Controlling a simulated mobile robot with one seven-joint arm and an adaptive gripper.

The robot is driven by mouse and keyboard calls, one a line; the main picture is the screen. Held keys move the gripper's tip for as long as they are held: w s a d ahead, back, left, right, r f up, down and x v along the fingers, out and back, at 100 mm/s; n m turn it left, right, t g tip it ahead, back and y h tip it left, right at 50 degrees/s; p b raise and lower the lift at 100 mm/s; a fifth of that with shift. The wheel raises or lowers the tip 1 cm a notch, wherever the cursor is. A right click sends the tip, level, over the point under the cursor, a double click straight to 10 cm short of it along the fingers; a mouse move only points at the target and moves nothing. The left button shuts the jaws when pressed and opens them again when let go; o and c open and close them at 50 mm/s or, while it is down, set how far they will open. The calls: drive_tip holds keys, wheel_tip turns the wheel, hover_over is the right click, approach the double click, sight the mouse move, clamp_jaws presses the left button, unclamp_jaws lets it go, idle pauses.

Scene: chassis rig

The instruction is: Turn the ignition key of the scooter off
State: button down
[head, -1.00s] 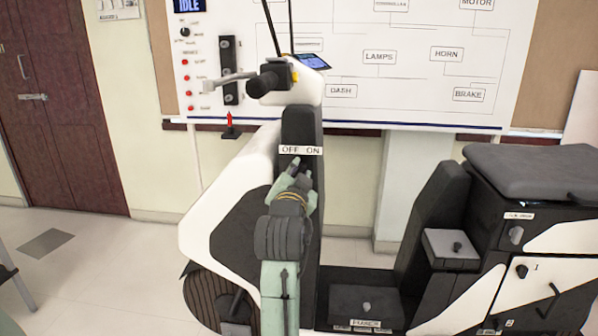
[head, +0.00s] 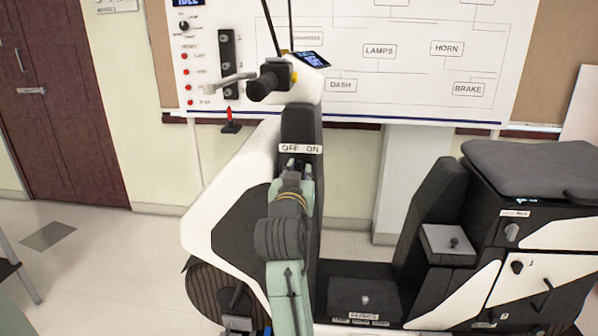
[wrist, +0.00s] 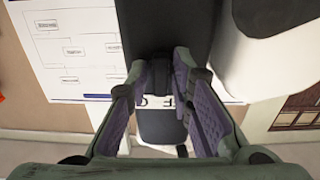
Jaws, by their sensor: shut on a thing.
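The scooter's white and dark front column (head: 302,122) carries a white OFF/ON label (head: 300,148). My gripper (head: 296,166) is against the column just below this label, its fingers pointing at the panel. In the wrist view, my gripper's (wrist: 163,78) two purple-padded fingers close in on a small dark piece, which I take to be the ignition key, in front of the dark column. The label (wrist: 158,101) shows upside down and partly covered between the fingers. The key is mostly hidden, so its angle towards OFF or ON cannot be told.
The handlebar grip (head: 268,83) and small display (head: 312,59) stand above my gripper. The scooter's seat (head: 530,170) is at right. A labelled wiring board (head: 420,50) hangs behind. Open floor (head: 110,270) lies at left.

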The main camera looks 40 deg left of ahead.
drive_tip(key=shift+a, duration=0.1)
drive_tip(key=c, duration=1.6)
unclamp_jaws()
drive_tip(key=shift+c, duration=0.2)
drive_tip(key=v, duration=1.2)
